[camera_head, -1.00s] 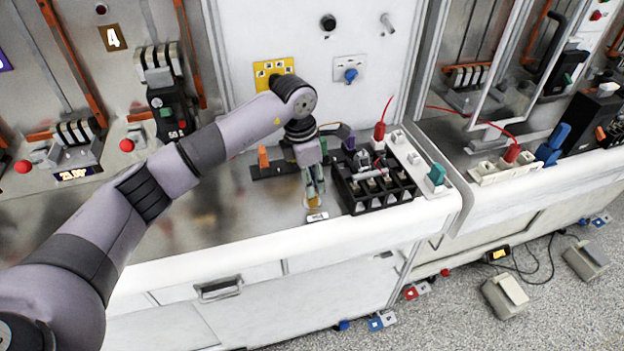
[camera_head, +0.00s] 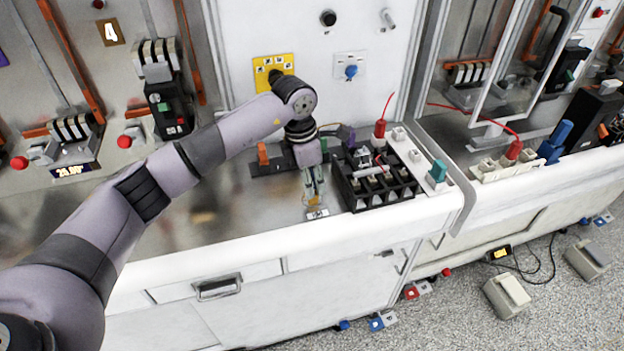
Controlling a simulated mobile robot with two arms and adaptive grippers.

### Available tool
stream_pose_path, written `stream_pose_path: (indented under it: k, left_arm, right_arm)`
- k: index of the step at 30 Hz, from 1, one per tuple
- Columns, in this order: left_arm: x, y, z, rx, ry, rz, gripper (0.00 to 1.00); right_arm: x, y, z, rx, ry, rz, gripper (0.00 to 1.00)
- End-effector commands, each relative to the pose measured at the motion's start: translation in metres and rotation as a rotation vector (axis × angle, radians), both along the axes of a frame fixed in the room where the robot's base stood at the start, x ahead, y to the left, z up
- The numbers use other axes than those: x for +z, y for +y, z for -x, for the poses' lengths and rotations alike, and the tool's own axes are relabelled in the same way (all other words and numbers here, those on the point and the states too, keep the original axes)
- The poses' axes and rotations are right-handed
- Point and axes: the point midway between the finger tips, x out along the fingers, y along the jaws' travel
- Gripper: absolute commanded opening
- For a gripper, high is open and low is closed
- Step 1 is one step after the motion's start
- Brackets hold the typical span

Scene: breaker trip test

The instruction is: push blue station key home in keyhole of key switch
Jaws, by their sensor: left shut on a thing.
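My left gripper (camera_head: 314,190) points down at the front of the steel bench top, left of a black block. It is shut on a small yellow-orange piece, too small to identify. A small pale plate with dark marks (camera_head: 317,213) shows just below the fingertips; whether they touch it is unclear. On the white upright panel, a white plate (camera_head: 343,60) carries a round blue part (camera_head: 351,72). This may be the key switch with the blue key, but the keyhole and how deep anything sits cannot be made out. My left gripper is well below and in front of it.
The black block with several terminals (camera_head: 372,188) stands close right of my gripper. A red plug with a lead (camera_head: 379,133) is behind it. A yellow plate (camera_head: 272,68) is on the panel, partly behind my arm. The bench top at left is mostly clear.

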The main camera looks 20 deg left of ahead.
Motion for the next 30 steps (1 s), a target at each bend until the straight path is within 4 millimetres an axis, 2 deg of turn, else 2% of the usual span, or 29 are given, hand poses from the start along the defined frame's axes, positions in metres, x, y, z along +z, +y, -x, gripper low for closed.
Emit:
stream_pose_path:
  k: [26, 27, 30]
  left_arm:
    - [-0.023, 0.000, 0.000, 0.000, 0.000, 0.000, 0.08]
    - [-0.023, 0.000, 0.000, 0.000, 0.000, 0.000, 0.28]
    - [-0.022, 0.000, 0.000, 0.000, 0.000, 0.000, 0.34]
  right_arm:
    - [-0.020, 0.003, 0.000, -0.001, 0.001, -0.003, 0.40]
    - [-0.020, 0.002, 0.000, -0.001, 0.001, -0.003, 0.40]
    - [-0.019, 0.002, 0.000, -0.001, 0.001, -0.003, 0.40]
